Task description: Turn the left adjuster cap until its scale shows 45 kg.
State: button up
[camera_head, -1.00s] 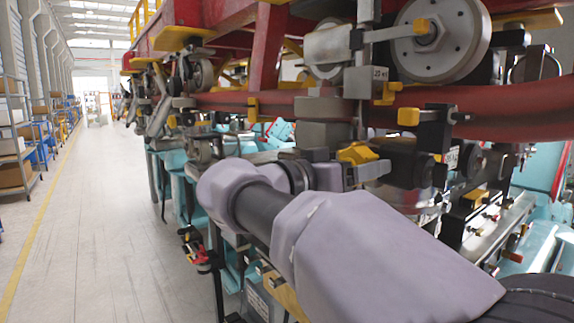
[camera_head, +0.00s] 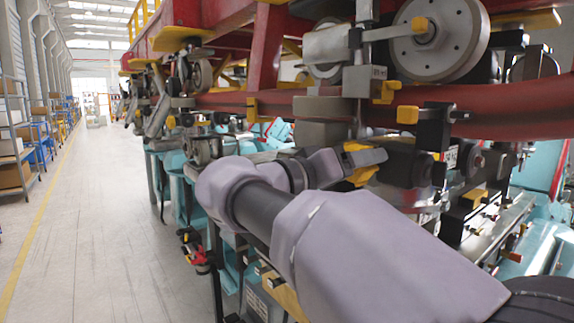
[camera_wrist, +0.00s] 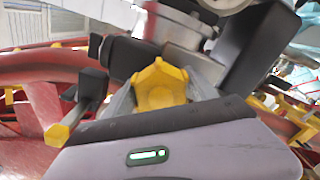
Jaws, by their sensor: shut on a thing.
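The adjuster cap is a yellow, lobed knob (camera_wrist: 161,86) seen from above in the wrist view, between the fingers of my gripper (camera_wrist: 162,98). The gripper is shut on it. In the head view the yellow cap (camera_head: 362,175) shows partly behind my gripper (camera_head: 372,158), below the red tube. A grey metal collar and a dark block sit just beyond the cap in the wrist view. I cannot read any scale or number on it in these views. Whether this is the left cap cannot be told from the frames.
A yellow-tipped lever (camera_wrist: 57,134) stands close to the left of my gripper in the wrist view. The red tube (camera_head: 480,122) runs above, with a large wheel (camera_head: 440,38) over it. Dark blocks crowd the right side. The aisle floor (camera_head: 95,200) at left is clear.

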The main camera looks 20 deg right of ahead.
jog(key=n, duration=0.3)
jog(key=shift+r+n+p, duration=0.15)
jog(key=shift+n+p, duration=0.15)
jog(key=shift+p, duration=0.1)
jog(key=shift+s+n+p, duration=0.1)
jog(key=shift+n+p, duration=0.5)
jog(key=shift+n, duration=1.1)
jog(key=o, duration=1.4)
jog(key=shift+c, duration=0.2)
jog(key=shift+a, duration=0.1)
jog(key=v, duration=1.7)
jog(key=shift+a, duration=0.15)
